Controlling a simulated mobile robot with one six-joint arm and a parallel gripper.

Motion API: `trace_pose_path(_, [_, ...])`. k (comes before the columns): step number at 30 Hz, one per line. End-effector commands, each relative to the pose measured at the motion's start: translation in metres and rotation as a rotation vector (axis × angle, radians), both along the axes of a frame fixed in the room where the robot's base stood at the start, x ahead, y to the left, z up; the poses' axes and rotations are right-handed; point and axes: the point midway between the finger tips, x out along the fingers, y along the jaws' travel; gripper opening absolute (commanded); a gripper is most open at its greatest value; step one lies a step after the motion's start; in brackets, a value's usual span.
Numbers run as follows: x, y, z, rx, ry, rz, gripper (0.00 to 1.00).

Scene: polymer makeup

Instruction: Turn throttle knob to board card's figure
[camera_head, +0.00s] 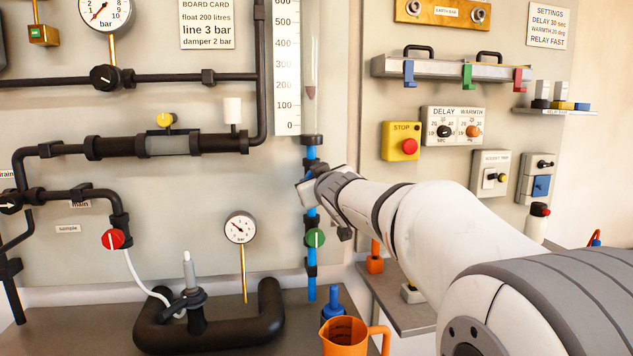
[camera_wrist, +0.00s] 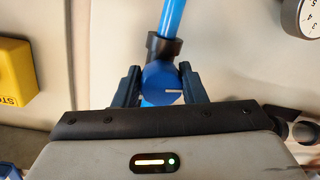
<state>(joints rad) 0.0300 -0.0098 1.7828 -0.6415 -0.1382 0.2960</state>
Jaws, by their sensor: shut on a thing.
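My gripper (camera_wrist: 160,88) is shut on a round blue throttle knob (camera_wrist: 158,76), one finger on each side. The knob's white pointer line points right in the wrist view. The knob sits on a dark fitting of a blue pipe (camera_wrist: 178,20). In the head view my gripper (camera_head: 322,188) covers the knob on the blue pipe (camera_head: 311,276). Above it, a clear tube holds a dark float (camera_head: 310,92) between the 100 and 200 marks of a scale (camera_head: 287,70).
A green valve knob (camera_head: 316,238) sits lower on the blue pipe. A small gauge (camera_head: 240,228) stands to its left. An orange jug (camera_head: 345,338) is below. A yellow stop box (camera_head: 401,142) and delay/warmth panel (camera_head: 453,126) are right.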

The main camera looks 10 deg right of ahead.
Motion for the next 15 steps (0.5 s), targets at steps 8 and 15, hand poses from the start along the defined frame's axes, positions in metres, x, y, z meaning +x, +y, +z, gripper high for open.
trace_pose_path(8, [0.0000, 0.0002, -0.0005, 0.001, 0.001, 0.001, 0.52])
trace_pose_path(15, [0.0001, 0.0001, -0.0004, 0.001, 0.001, 0.000, 0.58])
